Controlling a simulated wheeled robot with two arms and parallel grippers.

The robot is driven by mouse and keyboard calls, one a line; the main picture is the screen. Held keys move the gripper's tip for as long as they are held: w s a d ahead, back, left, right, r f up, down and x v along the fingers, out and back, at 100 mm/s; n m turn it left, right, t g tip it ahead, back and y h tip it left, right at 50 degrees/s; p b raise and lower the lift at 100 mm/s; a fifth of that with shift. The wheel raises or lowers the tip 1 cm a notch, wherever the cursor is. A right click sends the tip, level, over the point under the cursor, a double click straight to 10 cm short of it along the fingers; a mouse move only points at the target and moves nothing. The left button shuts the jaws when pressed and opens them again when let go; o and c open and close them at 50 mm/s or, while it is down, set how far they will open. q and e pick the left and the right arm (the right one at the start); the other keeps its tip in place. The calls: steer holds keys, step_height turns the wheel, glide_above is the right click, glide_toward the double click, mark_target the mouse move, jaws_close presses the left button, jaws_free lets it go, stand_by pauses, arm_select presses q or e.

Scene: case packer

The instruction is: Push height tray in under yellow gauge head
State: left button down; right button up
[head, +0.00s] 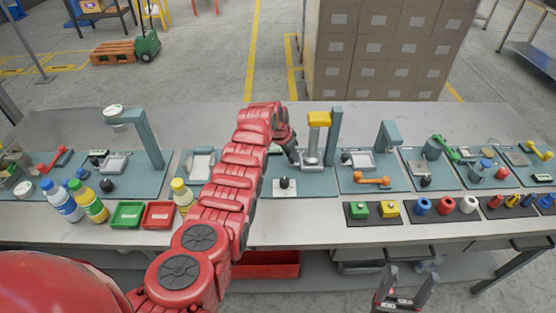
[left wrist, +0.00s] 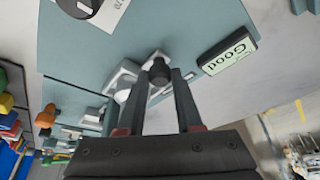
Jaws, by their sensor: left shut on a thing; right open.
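The yellow gauge head (head: 319,118) sits on a teal post (head: 334,137) in the middle of the bench. Below it is the silver height tray (head: 312,161), partly hidden by my left gripper in the head view. My left gripper (head: 293,155) is low at the tray's left side. In the left wrist view, its fingers (left wrist: 159,82) are shut on the tray's black knob (left wrist: 159,68), and the silver tray (left wrist: 124,76) shows just beyond. How far the tray is under the head is hard to tell. My right gripper (head: 402,297) is open and empty, off the bench's front edge.
A white plate with a black knob (head: 284,185) is in front of the gauge. An orange handle (head: 371,180) and coloured parts (head: 421,206) lie to the right. Bottles (head: 62,203) stand left.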

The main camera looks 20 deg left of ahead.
arm_select(q)
steer(key=shift+w+d+r, duration=0.1)
steer(key=shift+d, duration=0.25)
steer(key=c, duration=0.9)
jaws_free()
steer(key=shift+o, duration=0.3)
steer(key=shift+d, duration=0.1)
steer(key=shift+a+r+b, duration=0.25)
steer(key=shift+r+b, duration=0.2)
steer(key=shift+r, duration=0.15)
steer(key=p+v, duration=0.5)
steer(key=v, duration=1.1)
steer(key=shift+d, duration=0.2)
